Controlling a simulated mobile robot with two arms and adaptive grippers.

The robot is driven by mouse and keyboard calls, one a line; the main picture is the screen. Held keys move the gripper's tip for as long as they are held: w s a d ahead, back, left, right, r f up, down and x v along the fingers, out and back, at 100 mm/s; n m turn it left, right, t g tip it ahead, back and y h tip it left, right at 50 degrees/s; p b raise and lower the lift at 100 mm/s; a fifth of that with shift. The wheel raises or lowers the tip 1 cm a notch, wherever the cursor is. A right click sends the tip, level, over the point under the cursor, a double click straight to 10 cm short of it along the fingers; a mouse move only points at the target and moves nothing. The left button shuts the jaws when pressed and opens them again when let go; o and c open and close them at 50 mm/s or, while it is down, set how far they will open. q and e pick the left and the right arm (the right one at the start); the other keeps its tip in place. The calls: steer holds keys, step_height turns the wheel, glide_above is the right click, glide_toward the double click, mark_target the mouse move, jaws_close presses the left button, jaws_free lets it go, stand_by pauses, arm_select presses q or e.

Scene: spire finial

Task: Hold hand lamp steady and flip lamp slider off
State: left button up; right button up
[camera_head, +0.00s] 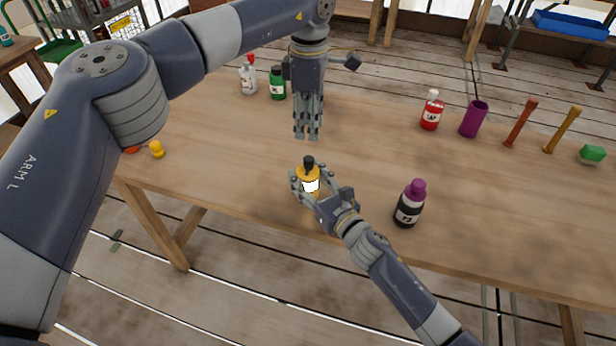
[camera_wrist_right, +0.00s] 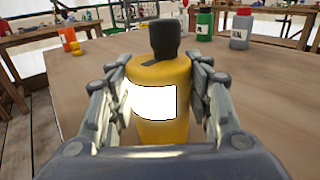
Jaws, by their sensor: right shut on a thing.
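The hand lamp (camera_head: 311,186) is yellow with a black top and a bright white panel. It stands upright near the table's front edge. My right gripper (camera_head: 310,187) is shut around its body from the front right. In the right wrist view the lamp (camera_wrist_right: 160,124) sits between both fingers, its white panel facing the camera. My left gripper (camera_head: 307,136) points down above the table, just behind the lamp and apart from it. Its fingers look close together, but whether they are shut is unclear. I cannot make out the slider in either view.
A dark bottle with a purple cap (camera_head: 409,204) stands right of the lamp. A red bottle (camera_head: 431,111), a purple cup (camera_head: 474,119) and sticks stand at the right. A green bottle (camera_head: 278,84) and a grey bottle (camera_head: 248,78) stand behind left. The table's (camera_head: 230,150) middle is bare.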

arm_select(q)
steer(key=c, duration=0.4)
steer(key=shift+w+m, duration=0.1)
steer(key=shift+m, duration=0.2)
jaws_close()
steer(key=w+m+t, duration=0.1)
steer(key=m, duration=0.6)
steer(key=w+d+m+t+h, duration=0.1)
steer(key=m, duration=0.6)
steer(key=w+m+t, duration=0.1)
steer(key=m, duration=0.5)
steer(key=shift+w+d+r+m+h, duration=0.15)
steer(key=shift+w+d+m+h, duration=0.1)
steer(key=shift+d+m+h, duration=0.15)
